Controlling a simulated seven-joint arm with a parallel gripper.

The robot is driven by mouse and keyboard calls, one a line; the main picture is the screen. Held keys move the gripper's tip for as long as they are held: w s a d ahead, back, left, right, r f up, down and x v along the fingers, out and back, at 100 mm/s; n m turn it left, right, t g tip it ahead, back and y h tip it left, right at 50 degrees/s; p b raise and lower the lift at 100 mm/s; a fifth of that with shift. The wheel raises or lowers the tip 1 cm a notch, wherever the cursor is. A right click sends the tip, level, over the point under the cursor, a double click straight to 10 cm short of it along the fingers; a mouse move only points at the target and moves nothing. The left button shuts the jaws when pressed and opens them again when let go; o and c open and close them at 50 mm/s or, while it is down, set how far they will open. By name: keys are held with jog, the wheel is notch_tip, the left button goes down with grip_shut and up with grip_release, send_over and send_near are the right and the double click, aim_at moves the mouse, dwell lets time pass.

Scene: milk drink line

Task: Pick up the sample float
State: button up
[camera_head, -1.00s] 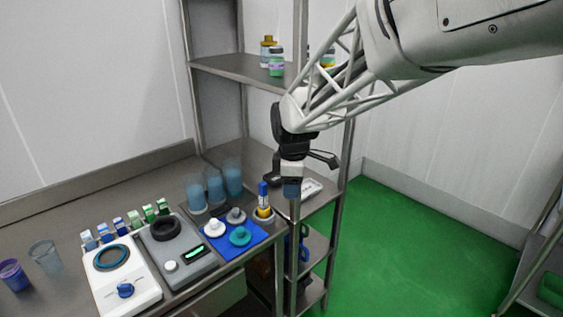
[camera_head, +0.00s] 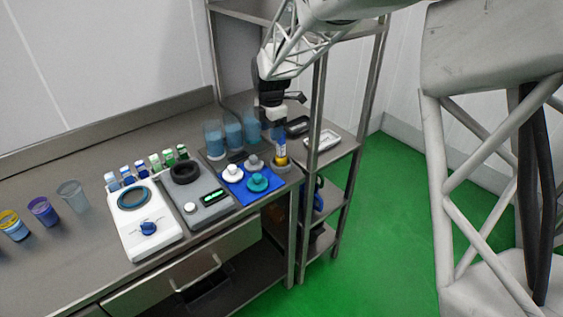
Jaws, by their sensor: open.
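A slim upright item with a blue upper part and a yellow lower part, which I take to be the sample float (camera_head: 281,158), stands in a small round grey holder (camera_head: 283,169) at the right end of the steel bench. My gripper (camera_head: 277,133) points down over it and is open. Its fingertips are at or just above the float's top and overlap it in the picture, so I cannot tell whether they touch or straddle it. The float's top is partly hidden.
Left of the float, a blue mat (camera_head: 241,191) holds several knobbed pieces. Tall blue-filled beakers (camera_head: 233,135) stand close behind. A grey scale (camera_head: 196,195) and a white stirrer (camera_head: 143,220) are further left. A steel rack post (camera_head: 315,120) rises close on the right.

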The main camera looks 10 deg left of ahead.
aim_at(281, 140)
jog(key=shift+n, duration=0.5)
jog(key=shift+w+d+r, duration=0.3)
jog(key=shift+w+d, duration=0.5)
jog(key=shift+w, duration=0.1)
jog(key=shift+w+d+r, duration=0.25)
jog(key=shift+w+d, duration=0.55)
jog(key=shift+w, duration=0.1)
jog(key=shift+f, duration=1.3)
jog(key=shift+s+a+f, duration=0.1)
jog(key=shift+f, duration=1.2)
jog(key=shift+a+f, duration=0.1)
jog(key=shift+f, duration=1.2)
grip_shut()
